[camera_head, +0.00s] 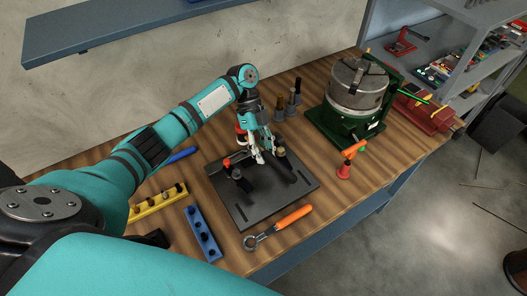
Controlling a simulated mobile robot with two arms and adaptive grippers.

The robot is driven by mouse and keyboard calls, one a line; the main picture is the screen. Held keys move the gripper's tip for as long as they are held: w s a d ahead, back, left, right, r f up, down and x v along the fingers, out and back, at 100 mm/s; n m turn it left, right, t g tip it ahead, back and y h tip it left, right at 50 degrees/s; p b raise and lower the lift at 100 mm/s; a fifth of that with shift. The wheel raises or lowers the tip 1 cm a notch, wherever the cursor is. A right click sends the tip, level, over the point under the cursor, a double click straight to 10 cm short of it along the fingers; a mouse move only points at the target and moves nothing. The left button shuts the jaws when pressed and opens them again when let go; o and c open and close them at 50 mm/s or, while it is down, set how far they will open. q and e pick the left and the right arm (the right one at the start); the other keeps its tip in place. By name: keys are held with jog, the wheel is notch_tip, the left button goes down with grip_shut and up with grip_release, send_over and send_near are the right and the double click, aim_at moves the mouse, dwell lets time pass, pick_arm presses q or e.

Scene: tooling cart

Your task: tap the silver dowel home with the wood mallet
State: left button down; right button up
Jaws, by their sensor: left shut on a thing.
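My left gripper (258,153) reaches down over a dark slotted plate (249,211) on the wooden bench top. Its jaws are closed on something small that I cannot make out. Beside the fingers, on the right, is a small tan-topped piece (281,152), and a dark bar (285,173) lies just below it. A dark block with a red top (237,177) stands on the plate left of the fingers. I cannot pick out the silver dowel or the wood mallet with certainty at this size. My right gripper is out of view.
An orange-handled ring tool (285,220) lies before the plate. A blue rail (203,234) and yellow rail (158,202) lie left. An orange-red mallet-shaped tool (345,167), a green-based chuck (356,88) and a red vise (424,112) stand right. Several holders (287,105) stand behind.

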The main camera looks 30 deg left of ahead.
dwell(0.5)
pick_arm(q)
notch_tip(320, 180, down, 6)
jog(key=b, duration=0.5)
jog(key=shift+f, duration=0.15)
jog(key=shift+r+p, duration=0.55)
jog(key=shift+r, duration=0.05)
notch_tip(320, 180, up, 4)
jog(key=p, duration=0.3)
jog(key=shift+r+p, duration=0.2)
jog(key=shift+p, duration=0.1)
jog(key=shift+f, duration=0.15)
jog(key=shift+r, duration=0.4)
notch_tip(320, 180, up, 3)
jog(key=p, duration=0.3)
jog(key=shift+r, duration=0.15)
